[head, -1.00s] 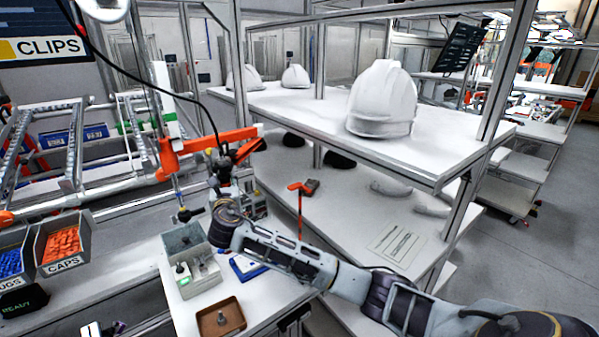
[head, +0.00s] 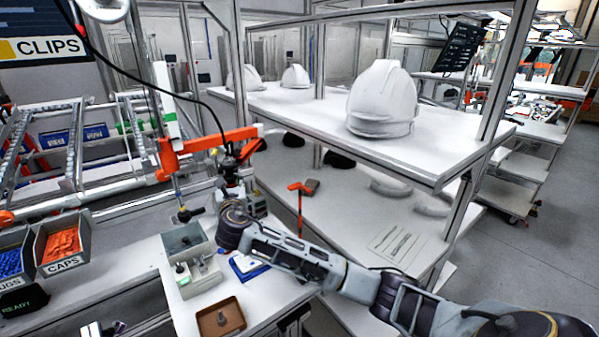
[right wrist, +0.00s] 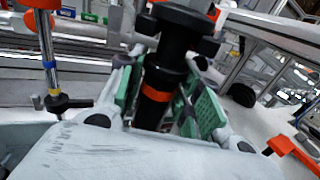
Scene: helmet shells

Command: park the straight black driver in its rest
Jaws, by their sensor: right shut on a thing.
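My right gripper (right wrist: 160,98) is shut on the straight black driver (right wrist: 158,88), its green pads on both sides of the black body with an orange band. In the head view the right gripper (head: 236,186) is small and partly hidden by its wrist, beside the end of the orange arm (head: 205,145). The driver is upright or nearly so; its lower end is hidden behind the gripper's body in the right wrist view. A wide black collar (right wrist: 180,22) sits around or above its top. I cannot make out the rest for certain. My left gripper does not show.
A metal rod with a black handle (head: 186,214) hangs left of my right gripper. Below are a grey box with fittings (head: 200,275), a blue-edged card (head: 246,267) and a brown tray (head: 208,331). A shelf with white helmets (head: 384,100) stands to the right.

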